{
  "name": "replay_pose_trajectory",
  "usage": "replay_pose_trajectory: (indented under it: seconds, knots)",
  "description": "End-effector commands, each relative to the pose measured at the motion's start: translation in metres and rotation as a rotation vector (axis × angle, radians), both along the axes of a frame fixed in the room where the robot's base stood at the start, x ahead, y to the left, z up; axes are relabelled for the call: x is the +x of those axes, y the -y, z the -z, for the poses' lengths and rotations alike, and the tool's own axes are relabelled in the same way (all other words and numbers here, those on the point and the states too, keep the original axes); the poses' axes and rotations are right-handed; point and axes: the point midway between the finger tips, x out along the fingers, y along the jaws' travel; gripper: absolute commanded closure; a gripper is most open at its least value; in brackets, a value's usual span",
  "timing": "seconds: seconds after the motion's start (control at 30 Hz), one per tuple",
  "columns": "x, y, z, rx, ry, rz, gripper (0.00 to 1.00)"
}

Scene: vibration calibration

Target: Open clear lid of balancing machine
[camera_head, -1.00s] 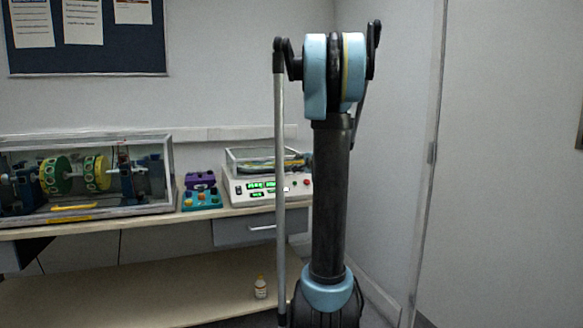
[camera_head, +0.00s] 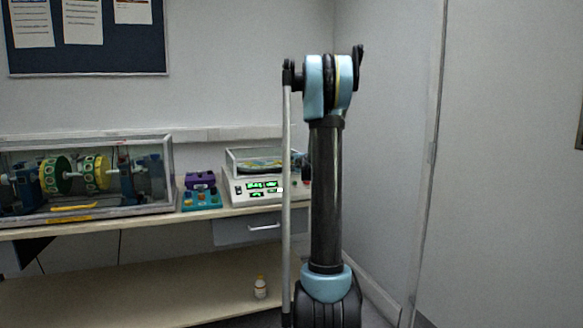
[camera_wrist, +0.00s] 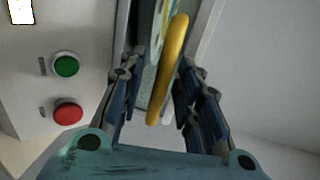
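A white machine (camera_head: 258,187) with green displays and a low clear lid (camera_head: 262,160) stands on the bench, just left of my arm in the head view; the lid looks shut. A second, larger clear-covered machine (camera_head: 85,180) with a yellow front handle and green and yellow rotor discs stands at the left. In the wrist view, a yellow curved handle (camera_wrist: 171,70) lies between the fingers of my gripper (camera_wrist: 163,62). The fingers are apart, with no clear grip on the handle. My arm hides the gripper in the head view.
A green button (camera_wrist: 66,65) and a red button (camera_wrist: 67,111) sit on a white panel left of my fingers. A purple and teal control box (camera_head: 201,190) stands between the machines. A small bottle (camera_head: 260,288) is on the lower shelf. A wall closes the right side.

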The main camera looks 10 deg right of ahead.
Motion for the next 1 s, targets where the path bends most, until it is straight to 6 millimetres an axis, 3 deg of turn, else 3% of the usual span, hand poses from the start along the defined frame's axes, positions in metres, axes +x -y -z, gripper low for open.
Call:
replay_pose_trajectory:
  seconds: [0.37, 0.5, 0.8, 1.0]
  knots:
    - [0.004, -0.001, 0.001, 0.001, 0.000, 0.000, 0.69]
    - [0.004, -0.001, 0.001, 0.001, 0.000, -0.001, 1.00]
    - [0.003, 0.000, 0.000, 0.001, -0.003, 0.000, 1.00]
    - [0.002, 0.007, -0.011, -0.003, -0.029, 0.006, 1.00]
